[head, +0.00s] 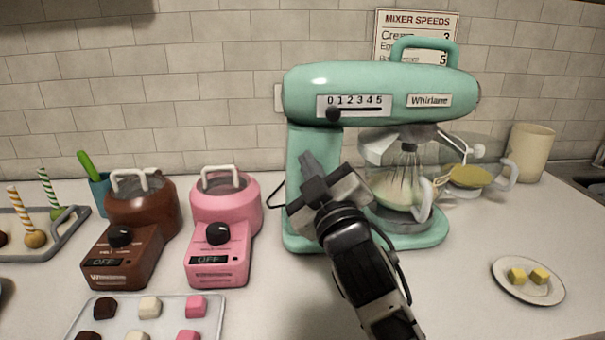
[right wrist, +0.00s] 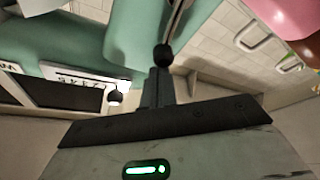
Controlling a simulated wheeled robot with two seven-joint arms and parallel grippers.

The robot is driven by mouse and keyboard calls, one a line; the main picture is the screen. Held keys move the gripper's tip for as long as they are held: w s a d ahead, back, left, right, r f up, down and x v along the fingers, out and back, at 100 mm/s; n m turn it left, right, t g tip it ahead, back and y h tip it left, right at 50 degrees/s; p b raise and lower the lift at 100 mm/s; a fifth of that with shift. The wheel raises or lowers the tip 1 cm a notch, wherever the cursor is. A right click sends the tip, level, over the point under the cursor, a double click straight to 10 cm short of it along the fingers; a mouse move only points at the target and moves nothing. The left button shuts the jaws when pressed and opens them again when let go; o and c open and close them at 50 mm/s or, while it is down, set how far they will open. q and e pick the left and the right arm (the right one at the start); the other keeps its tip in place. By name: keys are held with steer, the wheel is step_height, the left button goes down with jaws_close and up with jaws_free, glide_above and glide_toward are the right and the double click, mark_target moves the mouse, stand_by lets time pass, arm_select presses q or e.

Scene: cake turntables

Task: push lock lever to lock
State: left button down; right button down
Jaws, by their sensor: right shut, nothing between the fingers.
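The mint-green stand mixer (head: 380,90) stands at the back of the counter with its head level above a glass bowl (head: 400,195). What looks like the lock lever, a thin rod with a black ball end (right wrist: 163,55), shows in the right wrist view against the mixer's column; in the head view I cannot make it out behind my gripper. My right gripper (head: 307,162) is shut and empty in front of the column. Its fingertips (right wrist: 157,75) are right by the ball; I cannot tell if they touch. My left gripper is out of view.
The mixer's speed slider knob (head: 333,114) is above my gripper. A pink melter (head: 222,230) and a brown melter (head: 125,255) stand to the left. A sweets tray (head: 70,335) is in front, a small plate (head: 510,290) at right. The counter between is clear.

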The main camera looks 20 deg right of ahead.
steer(key=m, duration=0.1)
steer(key=d+m+h, duration=0.1)
steer(key=m, duration=0.1)
steer(key=shift+s+d+m, duration=0.2)
steer(key=shift+d+m, duration=0.1)
steer(key=shift+s+d+f+h, duration=0.1)
steer(key=shift+d+h, duration=0.1)
steer(key=shift+d, duration=0.15)
steer(key=shift+s+d+f+h, duration=0.1)
steer(key=shift+d+h, duration=0.1)
steer(key=shift+d, duration=0.15)
steer(key=shift+s+a+f, duration=0.1)
steer(key=shift+s+f, duration=0.05)
steer(key=shift+s, duration=0.1)
steer(key=b+v, duration=0.1)
steer(key=v, duration=0.5)
steer(key=shift+s+b, duration=0.35)
steer(key=shift+s, duration=0.05)
